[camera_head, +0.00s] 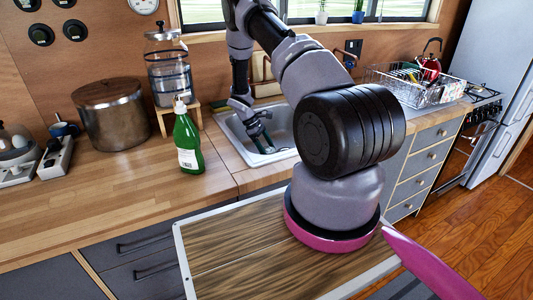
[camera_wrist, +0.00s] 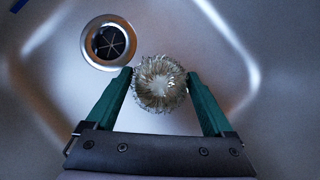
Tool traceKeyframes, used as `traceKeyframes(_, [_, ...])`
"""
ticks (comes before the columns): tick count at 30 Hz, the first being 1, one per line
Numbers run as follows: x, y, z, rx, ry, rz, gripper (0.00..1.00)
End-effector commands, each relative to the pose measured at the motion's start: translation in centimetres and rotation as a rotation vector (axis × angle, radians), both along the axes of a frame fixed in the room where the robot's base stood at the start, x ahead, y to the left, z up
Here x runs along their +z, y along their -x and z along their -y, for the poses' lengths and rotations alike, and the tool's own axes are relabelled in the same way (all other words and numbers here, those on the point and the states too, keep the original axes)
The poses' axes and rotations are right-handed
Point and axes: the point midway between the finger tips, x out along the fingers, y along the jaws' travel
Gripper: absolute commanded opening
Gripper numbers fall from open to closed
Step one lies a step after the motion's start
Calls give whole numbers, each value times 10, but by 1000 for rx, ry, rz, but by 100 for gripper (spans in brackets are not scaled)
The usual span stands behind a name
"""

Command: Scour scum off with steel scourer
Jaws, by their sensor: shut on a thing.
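My gripper (camera_wrist: 160,85) points down into the sink with its two green fingers shut on the steel scourer (camera_wrist: 160,82), a round ball of coiled wire. In the head view my gripper (camera_head: 263,142) is inside the sink basin, and the scourer cannot be made out there. The metal sink (camera_head: 229,133) is set in the counter behind my arm. In the wrist view the sink floor (camera_wrist: 215,60) lies beneath the scourer; whether they touch I cannot tell. No clear patch of scum shows. My arm hides part of the basin.
The round drain (camera_wrist: 108,43) is left of the scourer. A green soap bottle (camera_head: 187,140) stands on the counter left of the sink, near a water dispenser (camera_head: 170,75) on a wooden stand and a large pot (camera_head: 110,115). A dish rack (camera_head: 415,86) stands to the right.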

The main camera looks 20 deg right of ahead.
Motion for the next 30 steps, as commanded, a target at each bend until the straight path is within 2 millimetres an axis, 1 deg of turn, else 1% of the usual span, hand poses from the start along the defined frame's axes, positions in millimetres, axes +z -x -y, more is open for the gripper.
traceKeyframes(3, [15,-1,0,0,0,2,42])
traceKeyframes(30, [124,-1,0,-1,1,3,42])
